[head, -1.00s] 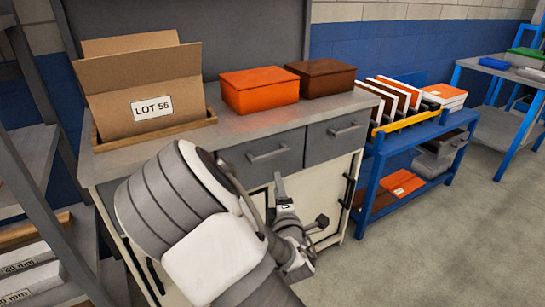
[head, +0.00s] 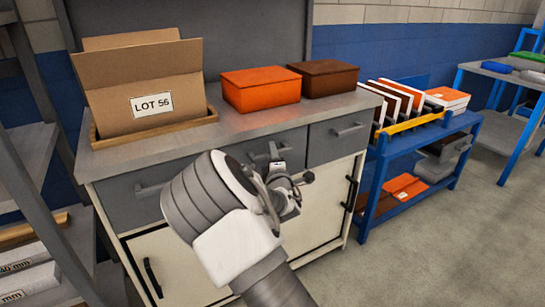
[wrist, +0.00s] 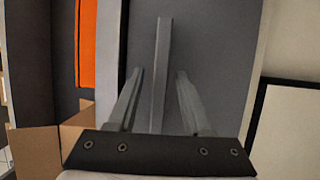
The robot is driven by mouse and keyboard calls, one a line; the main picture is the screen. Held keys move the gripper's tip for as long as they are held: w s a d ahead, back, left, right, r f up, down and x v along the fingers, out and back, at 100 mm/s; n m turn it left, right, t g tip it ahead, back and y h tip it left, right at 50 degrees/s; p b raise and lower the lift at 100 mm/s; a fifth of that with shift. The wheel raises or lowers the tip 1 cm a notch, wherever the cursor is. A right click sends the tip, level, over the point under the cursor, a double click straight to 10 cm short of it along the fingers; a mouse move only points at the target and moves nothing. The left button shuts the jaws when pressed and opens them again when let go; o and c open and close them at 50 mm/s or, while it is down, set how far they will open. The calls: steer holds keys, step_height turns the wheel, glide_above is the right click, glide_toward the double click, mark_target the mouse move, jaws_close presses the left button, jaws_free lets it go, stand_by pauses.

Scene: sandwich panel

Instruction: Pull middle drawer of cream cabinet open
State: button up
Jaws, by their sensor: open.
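The cream cabinet (head: 322,205) has a row of three grey drawers under a grey top. The middle drawer (head: 297,147) looks shut, and its bar handle (head: 258,157) is partly hidden behind my gripper (head: 274,153). In the wrist view the handle (wrist: 162,38) stands upright in the picture against the grey drawer front (wrist: 215,50). My open gripper (wrist: 160,75) has one finger on each side of the handle, with gaps visible on both sides. I cannot tell how deep the handle sits between the fingers.
A LOT 56 carton (head: 140,90), an orange box (head: 260,88) and a brown box (head: 323,78) stand on the cabinet top. A blue cart (head: 420,140) stands close to the right, and a grey rack (head: 45,120) to the left. Open floor lies at front right.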

steer(key=shift+w, duration=0.15)
steer(key=shift+c, duration=0.3)
jaws_close()
stand_by(1.1)
